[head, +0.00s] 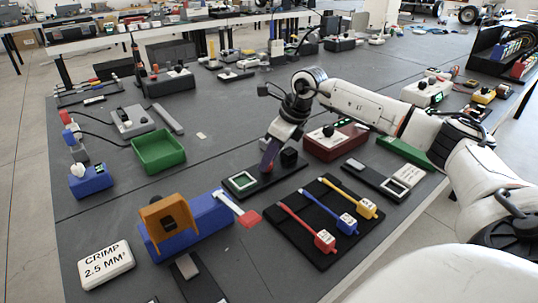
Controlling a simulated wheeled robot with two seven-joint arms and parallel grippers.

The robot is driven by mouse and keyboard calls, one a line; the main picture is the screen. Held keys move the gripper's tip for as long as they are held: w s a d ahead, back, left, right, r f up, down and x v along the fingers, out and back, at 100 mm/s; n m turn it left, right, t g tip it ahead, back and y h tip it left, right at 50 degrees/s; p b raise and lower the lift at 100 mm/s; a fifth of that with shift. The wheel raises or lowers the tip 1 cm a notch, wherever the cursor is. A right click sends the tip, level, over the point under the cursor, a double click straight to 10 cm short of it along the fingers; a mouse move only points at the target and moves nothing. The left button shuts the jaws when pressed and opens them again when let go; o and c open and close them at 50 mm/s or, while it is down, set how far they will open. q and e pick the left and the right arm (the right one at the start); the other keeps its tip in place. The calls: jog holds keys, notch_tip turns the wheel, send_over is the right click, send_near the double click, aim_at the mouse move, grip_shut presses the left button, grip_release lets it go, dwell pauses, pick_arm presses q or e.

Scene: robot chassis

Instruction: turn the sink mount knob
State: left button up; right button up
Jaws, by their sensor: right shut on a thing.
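My right gripper (268,165) comes down from my right arm, near the middle of the table. It is shut at a black plate (263,188), with its fingertips low over the plate. I take the thing between the fingers to be the sink mount knob, but the fingers hide it. A small green-and-white framed square (242,181) lies on the plate just left of the fingertips. A small black block (290,157) stands just right of them. My left gripper is not in view.
A black mat with red, blue and yellow tagged tools (324,241) lies in front. A blue block with an orange frame (205,222) stands to the left, a dark red box (336,140) behind right. A green tray (159,151) stands back left. The table between tray and plate is mostly clear.

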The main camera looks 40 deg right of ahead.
jog(key=n+y+p, duration=0.1)
jog(key=n, duration=0.2)
jog(key=shift+w+d+r, duration=0.1)
jog(key=shift+r, duration=0.05)
jog(key=shift+n+g+y+p, duration=0.3)
jog(key=shift+n+g+p, duration=0.1)
jog(key=shift+n, duration=0.4)
jog(key=n, duration=0.2)
jog(key=shift+w+n+g+y, duration=0.1)
jog(key=shift+n+g+y, duration=0.2)
jog(key=shift+g, duration=0.1)
jog(key=shift+w+d+n+g, duration=0.1)
jog(key=shift+n+g, duration=0.5)
jog(key=shift+n, duration=1)
jog(key=o, duration=1)
jog(key=shift+o, duration=0.2)
jog(key=v, duration=1)
jog(key=shift+d+p, duration=0.35)
jog(key=shift+p, duration=0.05)
